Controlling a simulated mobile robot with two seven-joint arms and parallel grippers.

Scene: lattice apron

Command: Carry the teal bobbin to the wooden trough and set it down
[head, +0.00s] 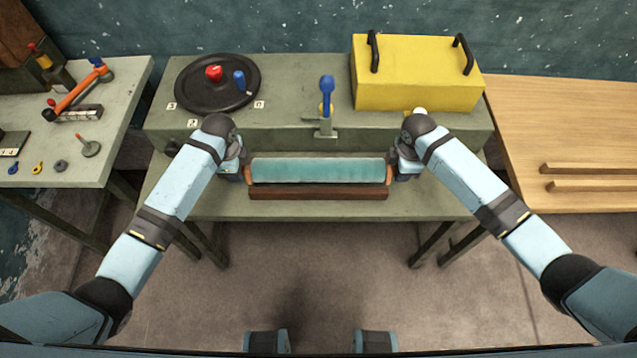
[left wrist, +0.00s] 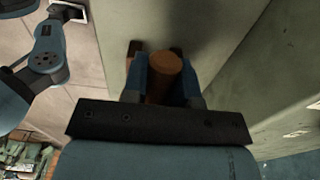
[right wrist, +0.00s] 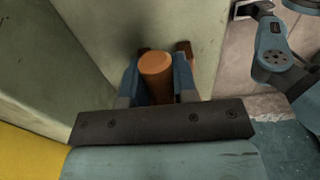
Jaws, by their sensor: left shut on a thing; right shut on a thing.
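The teal bobbin (head: 318,170) is a long level roller with an orange-brown handle at each end. My left gripper (head: 243,173) is shut on its left handle (left wrist: 165,75). My right gripper (head: 394,173) is shut on its right handle (right wrist: 156,72). A dark red-brown wooden holder (head: 318,193) lies along the bobbin's near side; I cannot tell whether the bobbin rests in it or hangs just above. What looks like the wooden trough, two parallel pale rails (head: 592,186), lies on the wooden table at the right, partly cut off by the picture edge.
The grey-green bench (head: 215,205) has a raised back step bearing a black disc (head: 190,97), a blue lever (head: 327,90) and a yellow box (head: 418,88) with black handles. The wooden table (head: 540,115) is clear around the rails. A tool table (head: 110,125) stands left.

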